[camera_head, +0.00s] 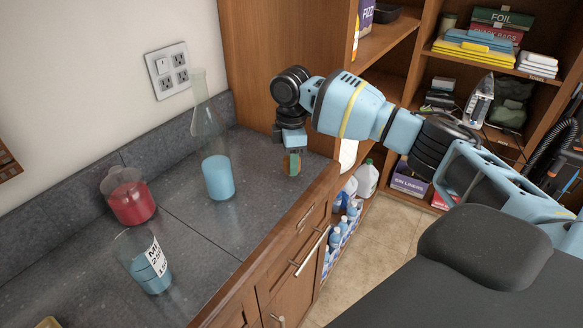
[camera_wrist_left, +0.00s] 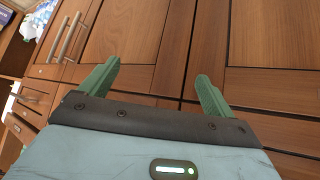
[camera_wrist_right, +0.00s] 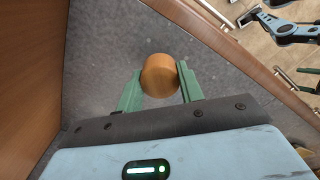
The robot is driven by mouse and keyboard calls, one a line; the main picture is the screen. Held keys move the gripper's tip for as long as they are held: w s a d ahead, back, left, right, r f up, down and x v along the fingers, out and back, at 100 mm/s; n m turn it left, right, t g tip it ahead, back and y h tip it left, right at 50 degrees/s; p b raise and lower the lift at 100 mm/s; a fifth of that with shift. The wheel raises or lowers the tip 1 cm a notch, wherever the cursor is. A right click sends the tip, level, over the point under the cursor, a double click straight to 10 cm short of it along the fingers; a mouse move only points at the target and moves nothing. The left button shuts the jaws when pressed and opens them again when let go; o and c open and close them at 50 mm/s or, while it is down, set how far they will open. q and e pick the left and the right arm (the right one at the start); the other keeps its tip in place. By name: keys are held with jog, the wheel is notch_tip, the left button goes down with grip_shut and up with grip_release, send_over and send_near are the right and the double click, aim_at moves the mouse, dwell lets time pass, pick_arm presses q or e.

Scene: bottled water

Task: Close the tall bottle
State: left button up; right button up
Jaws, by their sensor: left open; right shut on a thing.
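The tall bottle (camera_head: 208,128) is clear glass with a long narrow neck and blue liquid at its bottom. It stands upright on the dark counter, and I see no stopper in its top. My right gripper (camera_head: 291,162) is to the right of the bottle, near the counter's front corner. In the right wrist view, its green fingers (camera_wrist_right: 160,82) are shut on a round brown cork (camera_wrist_right: 159,75), apart from the bottle. My left gripper (camera_wrist_left: 158,85) is open and empty, facing wooden cabinet doors. It is outside the head view.
On the counter (camera_head: 185,215), a beaker of red liquid (camera_head: 130,198) and a labelled beaker of blue liquid (camera_head: 146,262) stand left of the bottle. A wooden cabinet side (camera_head: 270,45) rises behind my right gripper. Shelves with boxes stand at the right.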

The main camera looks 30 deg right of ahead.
jog(key=s+a, duration=0.2)
jog(key=s, duration=0.2)
jog(key=s+a+r+p, duration=0.1)
jog(key=s+a, duration=0.2)
jog(key=s, duration=0.1)
jog(key=s+a+p, duration=0.1)
jog(key=s+a, duration=0.2)
jog(key=s, duration=0.1)
jog(key=shift+a+r, duration=0.25)
pick_arm(q)
jog(key=shift+w+a+r+t, duration=0.15)
jog(key=shift+w+r, duration=0.35)
jog(key=shift+r, duration=0.15)
jog(key=shift+w+a+r+t, duration=0.1)
jog(key=shift+w+r+t, duration=0.05)
jog(key=shift+w+r, duration=0.45)
pick_arm(e)
jog(key=shift+s+a, duration=0.4)
jog(key=shift+s, duration=0.15)
pick_arm(q)
jog(key=shift+s+d, duration=0.1)
